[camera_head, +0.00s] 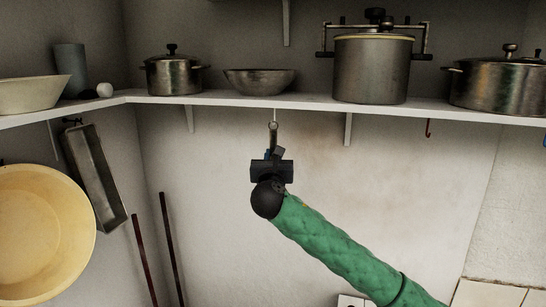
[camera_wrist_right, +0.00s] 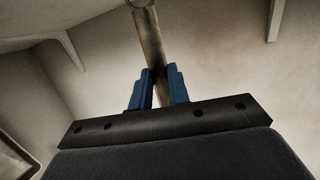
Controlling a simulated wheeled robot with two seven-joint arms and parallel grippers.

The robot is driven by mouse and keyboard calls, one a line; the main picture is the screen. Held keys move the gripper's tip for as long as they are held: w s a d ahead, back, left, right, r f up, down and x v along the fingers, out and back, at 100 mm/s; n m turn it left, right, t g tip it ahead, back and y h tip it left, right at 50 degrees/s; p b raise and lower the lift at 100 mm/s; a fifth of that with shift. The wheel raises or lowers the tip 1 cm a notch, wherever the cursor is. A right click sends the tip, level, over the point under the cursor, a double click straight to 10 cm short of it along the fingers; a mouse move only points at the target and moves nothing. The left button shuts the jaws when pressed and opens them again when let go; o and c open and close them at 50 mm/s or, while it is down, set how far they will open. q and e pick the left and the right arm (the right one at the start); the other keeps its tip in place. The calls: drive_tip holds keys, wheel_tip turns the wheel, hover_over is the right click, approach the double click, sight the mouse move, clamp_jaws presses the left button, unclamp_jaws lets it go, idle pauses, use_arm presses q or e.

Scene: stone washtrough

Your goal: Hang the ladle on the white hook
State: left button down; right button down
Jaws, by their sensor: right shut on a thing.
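My right gripper (camera_head: 272,154) is raised under the shelf, its arm coming from the lower right. In the right wrist view its blue fingers (camera_wrist_right: 160,86) are shut on the metal handle of the ladle (camera_wrist_right: 149,40). The ladle's handle (camera_head: 272,134) points up, with a rounded end at the top. The ladle's bowl cannot be made out. The white hook (camera_head: 275,115) hangs from the shelf's front edge, just above the handle's top end. I cannot tell whether they touch. My left gripper is not in view.
The white shelf (camera_head: 305,101) carries pots, a metal bowl (camera_head: 259,81) and a pressure cooker (camera_head: 371,70). A red hook (camera_head: 429,129) hangs farther right. A shelf bracket (camera_head: 348,129) is right of the gripper. A yellow basin (camera_head: 40,235) and a metal trough (camera_head: 94,178) hang at left.

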drive_tip(key=c, duration=1.3)
unclamp_jaws()
drive_tip(key=shift+o, duration=0.7)
drive_tip(key=o, duration=0.5)
drive_tip(key=shift+s, duration=0.1)
drive_tip(key=v, duration=0.6)
drive_tip(key=shift+s, duration=0.4)
drive_tip(key=shift+a, duration=0.1)
